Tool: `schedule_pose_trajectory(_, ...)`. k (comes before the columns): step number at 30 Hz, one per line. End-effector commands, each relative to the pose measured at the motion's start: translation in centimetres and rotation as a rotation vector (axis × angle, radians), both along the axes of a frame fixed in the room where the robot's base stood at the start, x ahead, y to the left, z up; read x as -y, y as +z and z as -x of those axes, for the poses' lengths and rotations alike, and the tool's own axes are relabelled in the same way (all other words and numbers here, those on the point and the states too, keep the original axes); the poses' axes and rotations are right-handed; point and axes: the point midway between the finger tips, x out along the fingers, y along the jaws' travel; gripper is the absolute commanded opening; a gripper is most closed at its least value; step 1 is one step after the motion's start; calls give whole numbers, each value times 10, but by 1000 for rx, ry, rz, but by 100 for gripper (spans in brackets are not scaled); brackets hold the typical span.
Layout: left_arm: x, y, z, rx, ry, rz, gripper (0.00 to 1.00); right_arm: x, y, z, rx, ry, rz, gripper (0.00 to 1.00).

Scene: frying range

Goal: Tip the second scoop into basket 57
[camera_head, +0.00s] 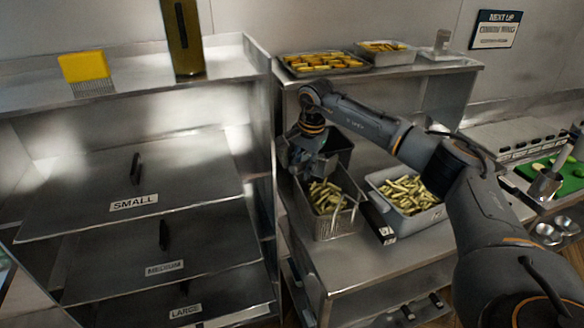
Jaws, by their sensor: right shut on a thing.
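A wire basket (337,226) with pale green-yellow sticks in it stands on the steel counter; its number cannot be read, so I cannot tell whether it is basket 57. My right gripper (301,153) is over the back left of this basket, shut on a grey metal piece that looks like the scoop (318,167). The scoop is tilted low over the basket's back end, partly hidden by the gripper; I cannot tell whether sticks remain in it. A grey pan (432,218) of similar sticks stands to the right of the basket. My left gripper is out of view.
A dark container (343,150) stands behind the basket. A black block with labels (379,221) sits between basket and pan. Food trays (325,72) are on the upper shelf. Steel drawers marked small (90,205), medium and large fill the left. The counter front (360,265) is bare.

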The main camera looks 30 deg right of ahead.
Motion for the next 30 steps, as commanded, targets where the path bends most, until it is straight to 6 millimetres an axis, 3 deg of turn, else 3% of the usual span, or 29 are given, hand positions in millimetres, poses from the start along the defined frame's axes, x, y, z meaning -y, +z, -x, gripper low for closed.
schedule_pose_trajectory(3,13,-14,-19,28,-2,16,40,-3,-14,2,19,5,38,0)
schedule_pose_trajectory(6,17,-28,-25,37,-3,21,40,-7,-26,4,49,5,86,0)
schedule_pose_trajectory(18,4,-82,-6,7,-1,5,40,-23,-66,12,166,3,292,0)
schedule_pose_trajectory(21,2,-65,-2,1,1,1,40,-22,-43,12,168,-2,294,0)
schedule_pose_trajectory(30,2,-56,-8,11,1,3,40,-22,-28,12,165,0,292,0)
